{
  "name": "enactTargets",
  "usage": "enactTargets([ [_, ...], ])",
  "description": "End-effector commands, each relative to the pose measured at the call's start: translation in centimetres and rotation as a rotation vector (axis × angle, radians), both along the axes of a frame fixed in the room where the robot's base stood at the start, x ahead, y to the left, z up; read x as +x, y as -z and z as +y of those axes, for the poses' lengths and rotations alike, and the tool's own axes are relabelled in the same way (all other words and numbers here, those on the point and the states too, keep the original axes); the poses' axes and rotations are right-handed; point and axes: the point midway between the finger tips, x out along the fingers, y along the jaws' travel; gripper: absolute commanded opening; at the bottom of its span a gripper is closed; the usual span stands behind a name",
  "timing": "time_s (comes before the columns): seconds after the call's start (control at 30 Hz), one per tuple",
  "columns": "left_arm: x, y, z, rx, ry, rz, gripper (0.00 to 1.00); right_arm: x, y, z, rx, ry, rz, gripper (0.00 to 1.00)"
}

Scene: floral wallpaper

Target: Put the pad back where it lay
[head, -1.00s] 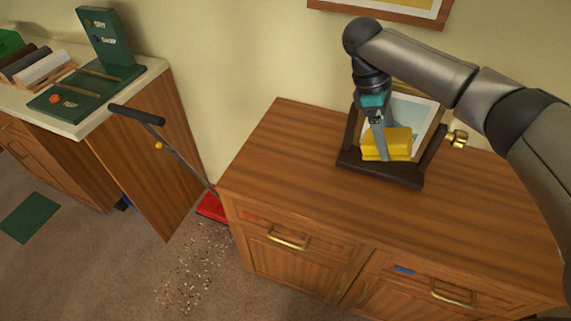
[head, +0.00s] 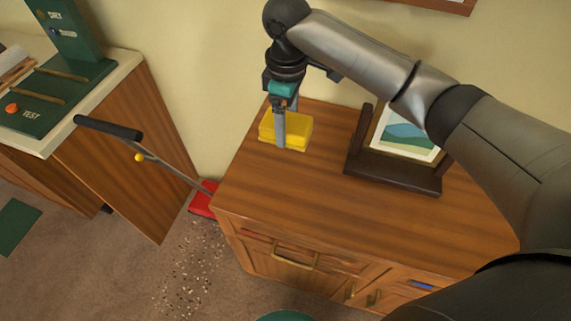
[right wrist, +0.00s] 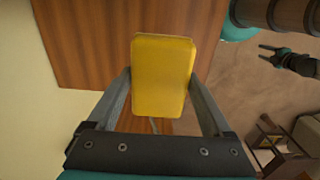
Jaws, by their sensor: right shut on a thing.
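The yellow pad (head: 298,131) is a thick block held over the back left part of the wooden cabinet top (head: 290,185). My right gripper (head: 281,146) is shut on it from above. In the right wrist view the pad (right wrist: 163,75) sits between the two fingers, with brown wood beyond it. I cannot tell whether the pad touches the top. My left gripper (right wrist: 267,53) shows small at the upper right of the right wrist view, its fingers apart and empty. It is out of the head view.
A dark wooden stand (head: 395,172) with a framed picture (head: 404,133) is right of the pad. A green test stand (head: 50,95) sits on the left counter. A long-handled red dustpan (head: 203,200) and scattered crumbs (head: 195,265) are on the floor. The cabinet's front left top is clear.

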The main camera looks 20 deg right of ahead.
Motion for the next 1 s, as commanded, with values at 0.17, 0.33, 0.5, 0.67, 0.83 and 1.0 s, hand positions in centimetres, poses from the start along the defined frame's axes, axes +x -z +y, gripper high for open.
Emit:
enactTargets([
  [0.17,-1.7,1.4,0.1,0.002,0.000,0.027,0.50,-0.1,5.4,-0.1,-0.003,0.000,0.003,0.40],
  [0.33,-1.2,2.4,0.1,0.001,0.000,0.019,0.50,0.0,9.4,-0.1,-0.002,0.000,0.002,0.40],
  [0.5,0.0,2.7,0.0,0.000,0.000,0.001,0.50,0.0,11.3,0.0,-0.001,-0.001,0.000,0.40],
  [0.67,0.5,2.9,-0.1,-0.002,0.000,-0.009,0.50,0.0,12.3,0.0,-0.002,-0.001,0.000,0.40],
  [0.83,0.4,3.7,-0.1,-0.002,0.000,-0.008,0.50,0.0,15.0,-0.1,-0.002,-0.001,0.001,0.40],
  [1.0,0.3,3.8,-0.1,-0.001,0.000,-0.005,0.50,0.0,15.8,0.0,-0.001,-0.001,-0.002,0.40],
])
